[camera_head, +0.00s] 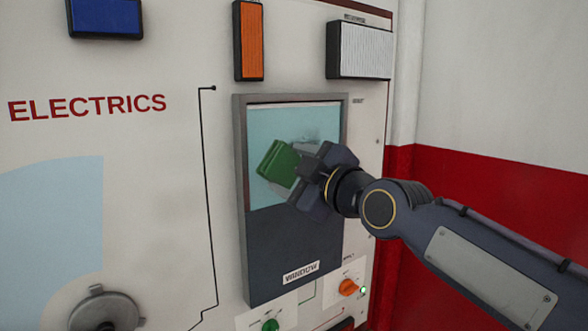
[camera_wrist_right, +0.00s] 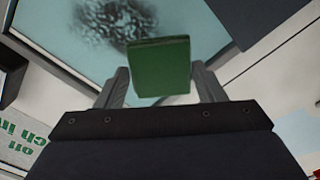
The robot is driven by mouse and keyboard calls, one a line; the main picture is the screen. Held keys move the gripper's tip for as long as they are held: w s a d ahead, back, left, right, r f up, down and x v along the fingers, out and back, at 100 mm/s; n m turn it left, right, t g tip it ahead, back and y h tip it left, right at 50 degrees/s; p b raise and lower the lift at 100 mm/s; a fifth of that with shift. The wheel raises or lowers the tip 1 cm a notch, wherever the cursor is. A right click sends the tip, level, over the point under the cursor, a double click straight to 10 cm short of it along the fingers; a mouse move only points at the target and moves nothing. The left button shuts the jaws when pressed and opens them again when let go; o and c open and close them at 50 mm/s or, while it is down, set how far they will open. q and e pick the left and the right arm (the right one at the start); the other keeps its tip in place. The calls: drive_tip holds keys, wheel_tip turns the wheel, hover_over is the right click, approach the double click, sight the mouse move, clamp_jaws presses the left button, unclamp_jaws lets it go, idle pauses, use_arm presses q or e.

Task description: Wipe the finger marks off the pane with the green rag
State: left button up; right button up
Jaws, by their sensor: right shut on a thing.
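The pane (camera_head: 262,125) is light blue glass in a grey frame on the upright panel, above a dark plate labelled WINDOW. My right gripper (camera_head: 292,168) is shut on the green rag (camera_head: 277,163), a block-like pad held in front of the pane. The rag (camera_wrist_right: 160,68) sits between both fingers in the right wrist view. I cannot tell whether it touches the glass. My left gripper is not in view.
Around the pane the panel carries an orange block (camera_head: 249,40), a white ribbed block (camera_head: 361,50) and a blue block (camera_head: 105,17). Below are an orange knob (camera_head: 347,287), a green knob (camera_head: 270,325) and a grey round knob (camera_head: 103,309). A red and white wall stands at right.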

drive_tip(key=shift+d, duration=0.1)
drive_tip(key=shift+p+x, duration=0.35)
drive_tip(key=shift+x, duration=0.55)
idle(0.4)
